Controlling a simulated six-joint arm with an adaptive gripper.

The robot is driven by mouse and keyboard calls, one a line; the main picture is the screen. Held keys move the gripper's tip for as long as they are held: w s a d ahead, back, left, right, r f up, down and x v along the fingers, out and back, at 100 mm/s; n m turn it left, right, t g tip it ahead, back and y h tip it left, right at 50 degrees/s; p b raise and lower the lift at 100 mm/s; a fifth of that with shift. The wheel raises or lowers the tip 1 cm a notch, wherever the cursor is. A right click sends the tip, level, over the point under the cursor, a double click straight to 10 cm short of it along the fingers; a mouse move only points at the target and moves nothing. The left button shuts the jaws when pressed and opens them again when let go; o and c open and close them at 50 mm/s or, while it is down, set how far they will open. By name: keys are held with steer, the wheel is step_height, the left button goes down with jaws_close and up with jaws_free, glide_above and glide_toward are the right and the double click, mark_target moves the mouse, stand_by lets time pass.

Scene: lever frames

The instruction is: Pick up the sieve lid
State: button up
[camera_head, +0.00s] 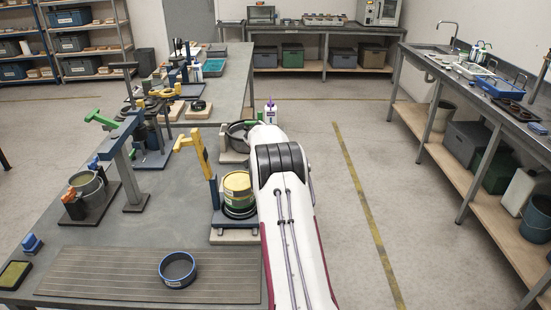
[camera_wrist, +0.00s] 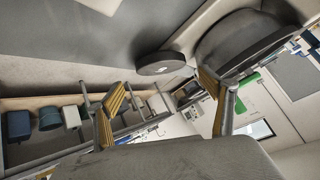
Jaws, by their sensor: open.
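A stack of round sieves with a yellow top piece (camera_head: 237,182), which looks like the sieve lid, stands in a lever frame in the head view, just left of my white arm. The frame's yellow lever (camera_head: 196,150) stands raised beside it. My gripper (camera_wrist: 163,85) shows in the wrist view with its two yellow-padded fingers wide apart and nothing between them. In the head view my gripper is hidden by my arm. I cannot make out the lid in the wrist view.
A blue-rimmed ring (camera_head: 178,270) lies on a ribbed mat (camera_head: 105,275) at the front of the table. Another lever frame with a grey bucket (camera_head: 88,187) stands to the left. More frames stand further back. The floor right of the table is clear.

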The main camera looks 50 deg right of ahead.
steer(key=shift+x, duration=2.3)
steer(key=shift+w, duration=0.1)
steer(key=c, duration=1.3)
